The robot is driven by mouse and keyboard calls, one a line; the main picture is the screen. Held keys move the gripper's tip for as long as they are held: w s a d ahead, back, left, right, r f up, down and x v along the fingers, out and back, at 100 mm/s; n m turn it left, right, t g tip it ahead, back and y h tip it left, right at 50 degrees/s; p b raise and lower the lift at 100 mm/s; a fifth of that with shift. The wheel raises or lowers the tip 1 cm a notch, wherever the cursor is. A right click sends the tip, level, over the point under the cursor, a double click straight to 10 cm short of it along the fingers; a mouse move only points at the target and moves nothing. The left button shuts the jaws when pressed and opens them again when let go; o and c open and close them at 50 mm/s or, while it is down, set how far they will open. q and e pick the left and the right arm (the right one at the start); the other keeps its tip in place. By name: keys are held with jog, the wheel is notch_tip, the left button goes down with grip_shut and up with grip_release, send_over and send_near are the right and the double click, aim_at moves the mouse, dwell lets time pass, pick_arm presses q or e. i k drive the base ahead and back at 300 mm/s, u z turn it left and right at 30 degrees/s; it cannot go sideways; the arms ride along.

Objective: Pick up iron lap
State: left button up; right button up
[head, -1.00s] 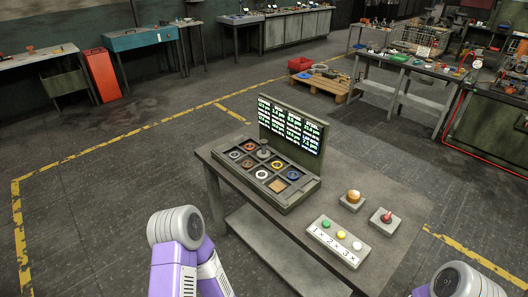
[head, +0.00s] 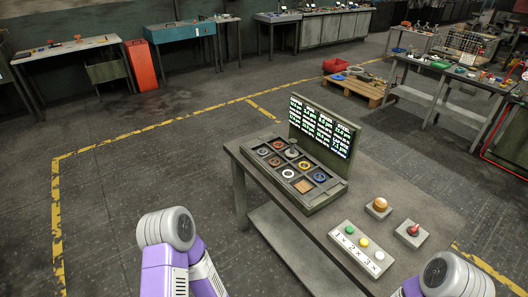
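On the bench (head: 365,180), a dark tray (head: 312,207) holds several small round pieces, each in its own compartment. A grey disc with a raised knob (head: 291,152) sits in the back row and looks like the iron lap, though I cannot be sure at this size. Near it are a grey ring (head: 263,151), rust-brown rings (head: 274,161), a pale ring (head: 287,173), a yellowish ring (head: 304,165), a blue ring (head: 319,176) and a tan square (head: 303,186). Rounded grey and purple links of both my arms show at the bottom, apart from the tray. Neither gripper's fingers show.
A lit display panel (head: 321,133) stands upright behind the tray. A button box (head: 361,248) with green, yellow and white buttons lies right of it, near a brass-topped block (head: 379,208) and a red-topped block (head: 412,233). Open floor lies left of the bench.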

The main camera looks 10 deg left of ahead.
aim_at(292, 153)
jog(key=u, duration=1.5)
jog(key=i, duration=2.9)
jog(key=z, duration=3.95)
